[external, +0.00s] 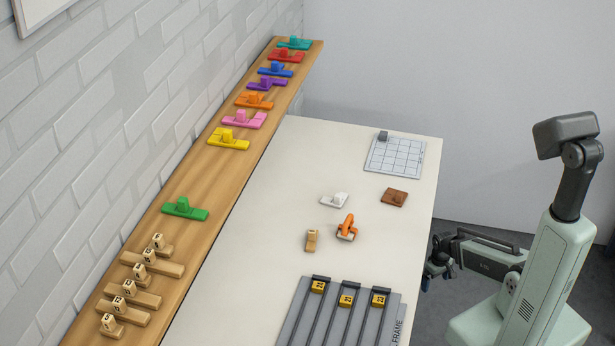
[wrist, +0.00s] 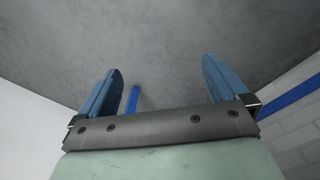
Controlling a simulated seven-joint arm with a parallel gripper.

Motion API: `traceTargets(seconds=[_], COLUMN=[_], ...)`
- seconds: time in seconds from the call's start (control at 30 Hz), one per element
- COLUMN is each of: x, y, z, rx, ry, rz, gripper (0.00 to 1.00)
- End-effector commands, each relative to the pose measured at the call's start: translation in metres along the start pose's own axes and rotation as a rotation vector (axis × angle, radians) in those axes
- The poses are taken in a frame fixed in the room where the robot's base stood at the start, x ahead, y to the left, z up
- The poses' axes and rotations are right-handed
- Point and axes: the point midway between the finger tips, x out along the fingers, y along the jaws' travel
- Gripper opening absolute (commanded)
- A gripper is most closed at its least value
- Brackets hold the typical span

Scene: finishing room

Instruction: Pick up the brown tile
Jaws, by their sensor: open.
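The brown tile (external: 395,197) lies flat on the white table, toward its right side, below the grid board. It has a small raised part on top. My gripper (external: 426,271) is beyond the table's right edge, lower right of the brown tile and well apart from it. In the wrist view my gripper (wrist: 160,92) has its two blue fingers wide apart with nothing between them. The brown tile is not in the wrist view.
A white tile (external: 334,200), an orange-topped piece (external: 346,228) and a tan piece (external: 312,240) lie left of the brown tile. A grid board (external: 396,155) is behind it. A slotted grey frame (external: 294,325) is in front. A wooden shelf (external: 190,175) holds several coloured pieces.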

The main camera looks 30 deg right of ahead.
Motion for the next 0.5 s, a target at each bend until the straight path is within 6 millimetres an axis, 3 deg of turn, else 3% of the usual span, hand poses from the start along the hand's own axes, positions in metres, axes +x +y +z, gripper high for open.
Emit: traceTargets(seconds=[0.03,0.2,0.5], x=[-0.011,-0.051,-0.135], y=[0.012,0.05,0.122], z=[-0.017,-0.065,-0.132], rx=[0.0,-0.01,-0.027], ry=[0.041,0.172,0.387], rz=[0.012,0.059,0.169], gripper=[1.0,1.0,1.0])
